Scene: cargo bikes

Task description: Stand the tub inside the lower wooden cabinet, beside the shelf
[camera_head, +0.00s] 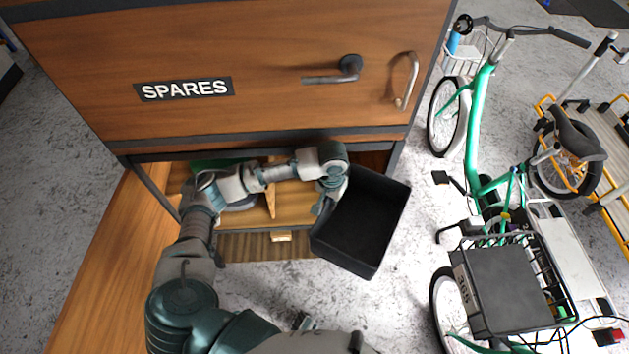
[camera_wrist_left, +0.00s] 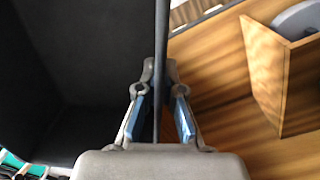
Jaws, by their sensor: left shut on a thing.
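The black tub (camera_head: 359,225) hangs in front of the right part of the lower wooden cabinet (camera_head: 295,205), tilted, with its open side facing up toward the head camera. My left gripper (camera_head: 330,192) is shut on the tub's left wall near the top rim. In the left wrist view my left gripper (camera_wrist_left: 159,85) has one finger on each side of that thin wall, and the dark inside of the tub (camera_wrist_left: 70,70) fills the left. The wooden shelf piece (camera_wrist_left: 268,75) stands inside the cabinet to the right there. My right gripper is not clearly in view.
The SPARES drawer front (camera_head: 240,70) with a lever and a handle (camera_head: 407,82) is above the opening. An open wooden door (camera_head: 110,265) is at the left. A green cargo bike (camera_head: 490,150) with a dark box (camera_head: 505,288) stands at the right. Grey floor lies between.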

